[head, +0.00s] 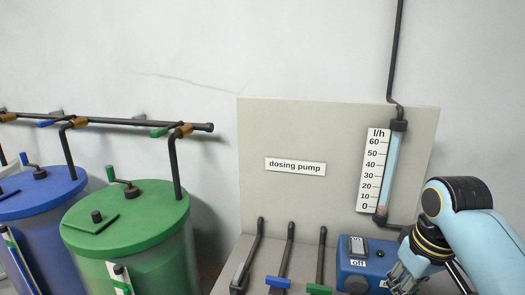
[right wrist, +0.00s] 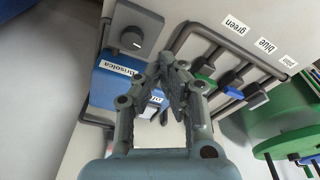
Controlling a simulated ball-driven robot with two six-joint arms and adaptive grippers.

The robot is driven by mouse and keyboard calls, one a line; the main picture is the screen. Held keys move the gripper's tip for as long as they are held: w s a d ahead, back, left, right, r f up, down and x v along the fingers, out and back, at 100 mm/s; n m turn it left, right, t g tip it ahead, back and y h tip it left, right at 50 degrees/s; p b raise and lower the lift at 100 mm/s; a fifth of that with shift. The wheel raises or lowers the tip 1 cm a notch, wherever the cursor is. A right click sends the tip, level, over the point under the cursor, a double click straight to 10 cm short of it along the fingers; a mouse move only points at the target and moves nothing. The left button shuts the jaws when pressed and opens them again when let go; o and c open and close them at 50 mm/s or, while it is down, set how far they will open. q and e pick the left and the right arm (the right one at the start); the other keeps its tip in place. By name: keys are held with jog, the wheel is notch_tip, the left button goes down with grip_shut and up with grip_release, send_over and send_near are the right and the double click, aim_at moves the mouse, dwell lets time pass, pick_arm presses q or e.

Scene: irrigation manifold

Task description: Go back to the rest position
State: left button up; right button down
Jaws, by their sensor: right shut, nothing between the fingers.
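My right gripper (head: 402,275) is in the lower right of the head view, at the right side of the blue pump box (head: 358,250). In the right wrist view its fingers (right wrist: 172,72) are shut with nothing between them, in front of the pump box (right wrist: 108,90). Whether the fingertips touch the box cannot be told. My left gripper is not in view.
Pipes with a blue handle (head: 278,282) and a green handle (head: 319,290) stand left of the box. A flow tube (head: 394,160) with a scale (head: 373,170) is on the panel (head: 300,125). Green (head: 140,215) and blue (head: 45,195) tanks stand left, under a pipe (head: 110,122).

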jog(key=s+d+r+m+t+h, duration=0.1)
jog(key=s+r, duration=0.1)
jog(key=s, duration=1)
jog(key=s+r+m+t, duration=0.1)
jog(key=s+r, duration=0.1)
jog(key=s, duration=1)
jog(key=s+d+f+g+b, duration=0.15)
jog(key=f+b, duration=0.55)
jog(key=f, duration=1.4)
jog(key=s+d+f+b, duration=0.15)
jog(key=f+b, duration=0.55)
jog(key=f, duration=1.4)
pick_arm(q)
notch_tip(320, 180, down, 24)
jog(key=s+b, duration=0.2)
jog(key=b, duration=0.8)
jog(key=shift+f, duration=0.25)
pick_arm(e)
jog(key=s+f, duration=0.8)
jog(key=f, duration=0.4)
jog(key=s+f+g, duration=0.1)
jog(key=s+f, duration=0.8)
jog(key=f, duration=0.4)
jog(key=shift+s+d, duration=0.2)
jog(key=shift+d, duration=0.25)
jog(key=shift+f+g, duration=0.1)
jog(key=shift+g, duration=0.25)
